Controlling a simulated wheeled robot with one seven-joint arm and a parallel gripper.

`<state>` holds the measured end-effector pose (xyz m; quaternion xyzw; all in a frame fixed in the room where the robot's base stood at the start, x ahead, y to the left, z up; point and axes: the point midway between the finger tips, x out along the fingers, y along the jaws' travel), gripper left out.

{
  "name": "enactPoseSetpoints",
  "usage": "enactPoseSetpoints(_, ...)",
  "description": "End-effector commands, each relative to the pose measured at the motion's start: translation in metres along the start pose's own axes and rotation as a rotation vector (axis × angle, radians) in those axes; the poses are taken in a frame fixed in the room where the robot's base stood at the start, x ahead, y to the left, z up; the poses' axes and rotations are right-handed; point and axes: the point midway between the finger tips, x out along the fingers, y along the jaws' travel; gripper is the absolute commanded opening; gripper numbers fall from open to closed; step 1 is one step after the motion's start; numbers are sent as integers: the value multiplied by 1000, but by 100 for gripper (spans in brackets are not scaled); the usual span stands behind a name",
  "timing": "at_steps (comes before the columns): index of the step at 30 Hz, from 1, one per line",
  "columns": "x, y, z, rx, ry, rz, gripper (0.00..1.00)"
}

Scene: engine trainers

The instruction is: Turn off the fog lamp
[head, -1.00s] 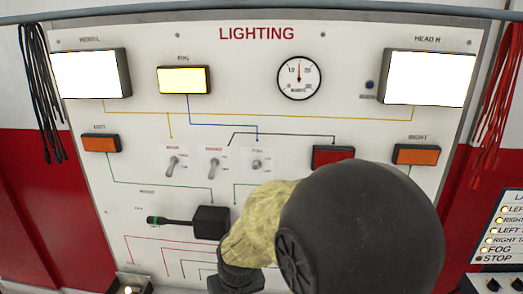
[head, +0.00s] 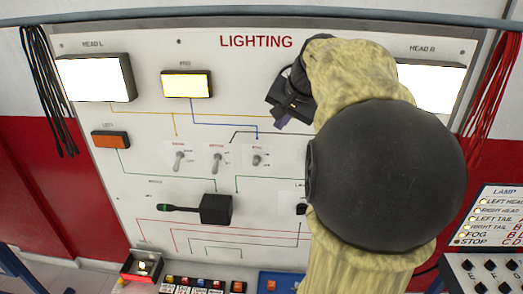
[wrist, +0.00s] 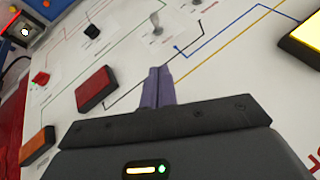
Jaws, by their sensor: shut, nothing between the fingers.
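The fog lamp (head: 186,84) is a rectangular lamp glowing yellow at the upper left of the white LIGHTING panel. It also shows at the right edge of the wrist view (wrist: 304,36). A blue line runs from it to the fog toggle switch (head: 257,160), the rightmost of three small switches. In the wrist view that toggle (wrist: 157,27) lies beyond my fingertips. My gripper (head: 280,124) is shut and empty, its purple fingers (wrist: 162,72) together. It is above and right of the toggle in the head view, apart from it. The switch labels are too small to read.
The other two toggles (head: 217,160) (head: 179,160) stand left of the fog toggle. A black lever box (head: 215,209) juts out below them. Both white headlamps (head: 95,78) are lit. My arm hides the gauge and part of the panel's right side. A red lamp (wrist: 97,88) shows in the wrist view.

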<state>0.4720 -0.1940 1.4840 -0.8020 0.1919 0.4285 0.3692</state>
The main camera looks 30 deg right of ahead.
Motion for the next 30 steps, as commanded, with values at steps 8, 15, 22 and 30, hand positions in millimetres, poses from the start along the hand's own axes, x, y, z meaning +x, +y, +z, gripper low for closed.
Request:
enactPoseSetpoints(8,16,0,0,-1,-5,2,0)
enactPoseSetpoints(15,54,-1,0,-1,-6,3,0)
enactPoseSetpoints(22,95,0,0,0,-6,3,0)
enactPoseSetpoints(30,123,-1,24,-1,-3,1,0)
